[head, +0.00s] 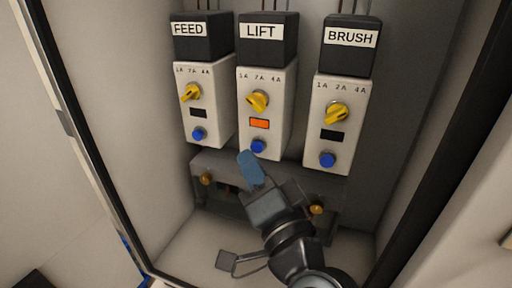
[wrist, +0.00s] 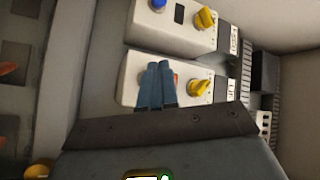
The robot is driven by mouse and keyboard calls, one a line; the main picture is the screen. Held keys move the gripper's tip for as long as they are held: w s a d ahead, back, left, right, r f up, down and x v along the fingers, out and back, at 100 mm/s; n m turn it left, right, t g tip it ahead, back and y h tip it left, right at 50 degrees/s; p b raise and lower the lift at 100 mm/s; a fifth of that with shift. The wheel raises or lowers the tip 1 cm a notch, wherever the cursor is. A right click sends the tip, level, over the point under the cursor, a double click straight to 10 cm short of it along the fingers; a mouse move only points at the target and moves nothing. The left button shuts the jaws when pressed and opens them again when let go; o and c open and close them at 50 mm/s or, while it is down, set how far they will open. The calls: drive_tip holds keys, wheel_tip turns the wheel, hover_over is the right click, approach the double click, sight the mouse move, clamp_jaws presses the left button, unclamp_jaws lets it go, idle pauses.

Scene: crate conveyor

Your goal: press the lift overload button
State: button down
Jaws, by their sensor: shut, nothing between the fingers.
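The LIFT unit (head: 278,122) is a pale box in the middle of a row of three, with a black labelled top, a yellow knob (head: 257,101) and a lit orange window (head: 259,123). Its blue button (head: 258,146) sits low on the front face. My gripper (head: 247,158) is shut and empty, with its blue fingertips just below and left of that button in the head view. In the wrist view, the shut fingers (wrist: 156,80) overlap the LIFT unit (wrist: 131,82) and hide its button. I cannot tell whether they touch it.
The FEED unit (head: 219,120) stands to the left and the BRUSH unit (head: 346,145) to the right, each with a dark window, a yellow knob and a blue button. A grey bracket with brass knobs (head: 316,209) runs below. Cabinet walls enclose both sides.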

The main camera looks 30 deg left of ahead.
drive_tip(key=shift+w, duration=0.2)
idle(0.6)
drive_tip(key=shift+w+b, duration=0.25)
drive_tip(key=shift+b, duration=0.05)
drive_tip(key=shift+w+a, duration=0.15)
drive_tip(key=shift+w, duration=0.25)
idle(0.8)
drive_tip(key=shift+s+d, duration=0.2)
drive_tip(key=shift+s, duration=0.6)
drive_tip(key=s+p, duration=0.1)
drive_tip(key=s, duration=0.1)
drive_tip(key=s+d+p, duration=0.1)
drive_tip(key=s, duration=0.2)
idle(0.5)
drive_tip(key=shift+d, duration=0.1)
idle(0.6)
